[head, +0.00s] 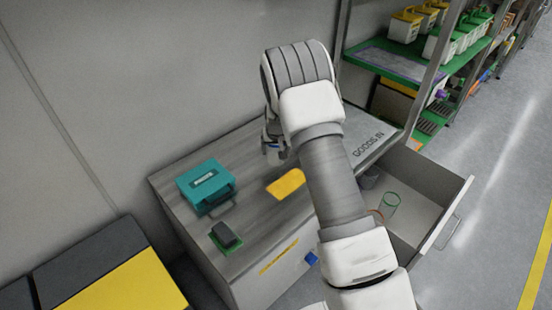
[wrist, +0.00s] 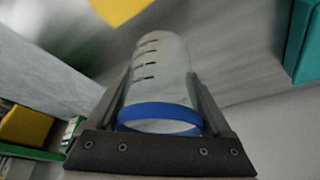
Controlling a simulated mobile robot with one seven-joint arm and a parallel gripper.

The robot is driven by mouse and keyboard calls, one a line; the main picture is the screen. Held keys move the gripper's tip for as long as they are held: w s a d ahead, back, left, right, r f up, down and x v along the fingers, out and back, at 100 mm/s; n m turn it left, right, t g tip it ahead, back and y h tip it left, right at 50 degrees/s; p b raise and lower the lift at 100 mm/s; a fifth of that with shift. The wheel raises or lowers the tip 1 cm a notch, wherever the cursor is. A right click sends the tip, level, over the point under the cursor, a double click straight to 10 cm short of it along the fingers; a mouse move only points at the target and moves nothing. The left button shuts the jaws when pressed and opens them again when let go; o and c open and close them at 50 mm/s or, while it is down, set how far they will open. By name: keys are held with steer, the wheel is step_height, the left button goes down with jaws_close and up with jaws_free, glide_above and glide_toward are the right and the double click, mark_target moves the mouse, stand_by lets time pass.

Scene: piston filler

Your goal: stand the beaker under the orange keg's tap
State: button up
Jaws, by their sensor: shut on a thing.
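My gripper (head: 274,146) is above the grey bench top, partly hidden behind my own arm in the head view. In the wrist view my gripper (wrist: 157,95) is shut on a clear cylindrical beaker (wrist: 162,62) with black graduation marks and a blue band near the end closest to the camera. One finger lies along each side of it. In the head view the beaker is too small and covered to make out clearly. No orange keg or tap shows in either view.
A teal case (head: 206,184), a yellow piece (head: 287,184) and a dark block on a green base (head: 226,236) are on the bench (head: 165,180). An open drawer (head: 425,215) at right holds a green-rimmed glass (head: 391,202) and a grey cup (head: 370,178). Shelving (head: 385,60) stands behind.

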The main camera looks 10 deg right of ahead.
mark_target(276, 158)
steer(key=shift+f+b, duration=0.45)
steer(key=shift+f, duration=1.35)
steer(key=shift+f, duration=0.2)
steer(key=o, duration=1.3)
steer(key=shift+r, duration=0.1)
